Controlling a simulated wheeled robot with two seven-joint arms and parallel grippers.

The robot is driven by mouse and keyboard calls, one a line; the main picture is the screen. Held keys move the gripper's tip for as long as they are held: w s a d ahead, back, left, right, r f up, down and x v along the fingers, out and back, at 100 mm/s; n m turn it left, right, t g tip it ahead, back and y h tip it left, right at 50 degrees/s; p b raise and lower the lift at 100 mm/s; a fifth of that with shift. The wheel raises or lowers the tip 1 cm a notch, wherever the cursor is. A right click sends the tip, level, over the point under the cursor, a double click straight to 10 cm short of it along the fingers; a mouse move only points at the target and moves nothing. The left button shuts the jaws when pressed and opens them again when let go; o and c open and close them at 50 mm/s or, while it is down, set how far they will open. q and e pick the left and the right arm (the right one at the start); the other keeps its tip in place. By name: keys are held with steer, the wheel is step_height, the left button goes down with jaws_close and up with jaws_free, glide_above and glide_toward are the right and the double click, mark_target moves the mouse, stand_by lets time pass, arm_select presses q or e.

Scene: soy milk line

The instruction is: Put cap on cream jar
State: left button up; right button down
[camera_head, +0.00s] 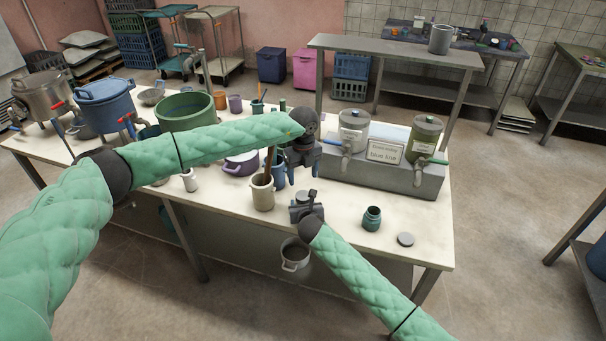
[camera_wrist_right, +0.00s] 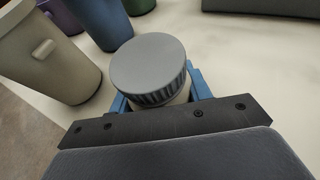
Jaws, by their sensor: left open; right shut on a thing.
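My right gripper (camera_wrist_right: 158,92) is shut on a cream jar (camera_wrist_right: 183,97), with its blue fingers on either side. A grey cap (camera_wrist_right: 150,65) with a ribbed rim sits on top of the jar and hides most of it; whether it is tight I cannot tell. In the head view my right gripper (camera_head: 305,209) is low over the table front, with the grey cap (camera_head: 303,196) showing there. My left gripper (camera_head: 298,168) is open, farther back on the table and apart from the jar; its blue fingers point down.
A cream container (camera_head: 262,193) with a wooden utensil stands just left of my right gripper. An open teal jar (camera_head: 372,218) and a loose grey lid (camera_head: 405,239) lie to the right. A grey dispenser stand (camera_head: 385,177) is behind them.

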mark_target(303, 195)
arm_select(q)
steer(key=shift+f, duration=0.1)
steer(key=shift+f, duration=3.95)
steer(key=shift+c, duration=0.4)
steer(key=c, duration=0.9)
steer(key=m, duration=0.4)
steer(key=shift+m, duration=0.4)
steer(key=m, duration=0.5)
steer(key=o, duration=1.1)
